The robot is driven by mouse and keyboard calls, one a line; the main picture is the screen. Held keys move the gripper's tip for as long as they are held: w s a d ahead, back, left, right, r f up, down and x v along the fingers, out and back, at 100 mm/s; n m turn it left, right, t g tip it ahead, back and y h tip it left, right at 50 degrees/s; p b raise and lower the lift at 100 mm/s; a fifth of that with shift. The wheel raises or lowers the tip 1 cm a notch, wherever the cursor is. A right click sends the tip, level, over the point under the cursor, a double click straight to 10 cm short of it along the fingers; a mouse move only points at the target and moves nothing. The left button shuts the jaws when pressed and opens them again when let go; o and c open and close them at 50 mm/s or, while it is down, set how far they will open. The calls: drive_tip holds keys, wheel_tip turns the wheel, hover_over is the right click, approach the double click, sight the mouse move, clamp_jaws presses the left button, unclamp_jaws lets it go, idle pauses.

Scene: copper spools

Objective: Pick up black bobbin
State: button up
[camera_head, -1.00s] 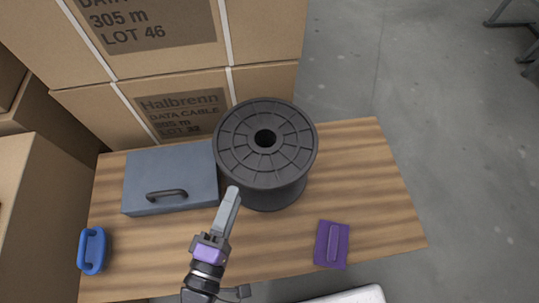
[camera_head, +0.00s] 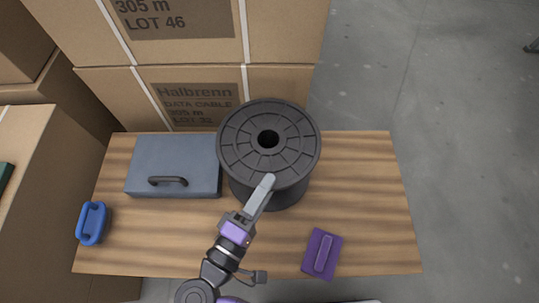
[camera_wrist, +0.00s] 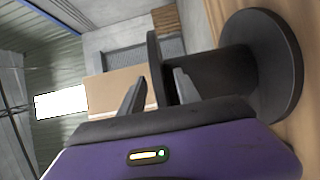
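The black bobbin (camera_head: 268,158) stands upright on the wooden table (camera_head: 365,215), with a round hole in its top flange. In the wrist view the bobbin (camera_wrist: 262,65) lies sideways in the picture, with its core between two flanges. My gripper (camera_head: 268,183) is at the near side of the bobbin, its fingers pointing toward it. I cannot tell whether a finger touches the bobbin.
A grey case (camera_head: 172,165) with a dark handle stands left of the bobbin. A blue-handled object (camera_head: 92,223) is at the left edge and a purple one (camera_head: 322,253) at the near right. Cardboard boxes (camera_head: 200,80) rise behind the table.

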sight(278, 173)
drive_tip(key=x, duration=0.3)
drive_tip(key=shift+w+d+r, duration=0.15)
drive_tip(key=shift+d, duration=0.35)
drive_tip(key=shift+w+d, duration=0.2)
drive_tip(key=shift+w, duration=0.2)
clamp_jaws()
idle(0.6)
drive_tip(key=shift+a, duration=0.1)
